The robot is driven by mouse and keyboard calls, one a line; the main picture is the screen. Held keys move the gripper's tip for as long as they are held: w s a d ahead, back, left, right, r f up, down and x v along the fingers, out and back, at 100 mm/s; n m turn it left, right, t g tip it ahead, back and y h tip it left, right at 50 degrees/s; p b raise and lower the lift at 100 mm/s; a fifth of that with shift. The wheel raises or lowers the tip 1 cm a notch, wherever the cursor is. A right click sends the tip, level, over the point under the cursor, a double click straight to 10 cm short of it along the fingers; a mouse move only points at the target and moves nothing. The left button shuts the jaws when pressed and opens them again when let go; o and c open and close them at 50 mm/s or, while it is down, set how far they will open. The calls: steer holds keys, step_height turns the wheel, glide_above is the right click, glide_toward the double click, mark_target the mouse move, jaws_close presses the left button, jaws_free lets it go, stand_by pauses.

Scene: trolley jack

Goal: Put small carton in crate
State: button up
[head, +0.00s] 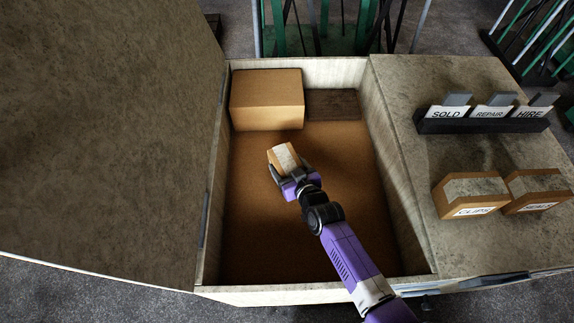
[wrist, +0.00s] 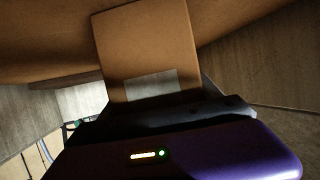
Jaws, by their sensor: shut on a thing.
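The small carton (head: 281,156) is a brown box with a pale label strip, held in my gripper (head: 290,172) inside or over the crate. The crate (head: 378,112) is a large open box with pale walls and a brown floor. In the wrist view the carton (wrist: 148,45) stands out beyond my gripper (wrist: 170,108), tilted, with a pale label patch near the jaws. My gripper is shut on it. I cannot tell whether the carton touches the crate floor.
A large brown carton (head: 267,98) sits in the crate's back left corner, beside a dark wooden patch (head: 333,104). On the right top stand two labelled cartons (head: 470,194) and a dark card holder (head: 482,122). A big grey panel (head: 105,130) rises at left. The crate's front floor is clear.

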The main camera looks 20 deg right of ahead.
steer(key=o, duration=1.9)
steer(key=shift+r, duration=0.15)
steer(key=shift+s, duration=0.45)
steer(key=v, duration=1.1)
steer(key=shift+d+r, duration=0.1)
steer(key=shift+r, duration=0.1)
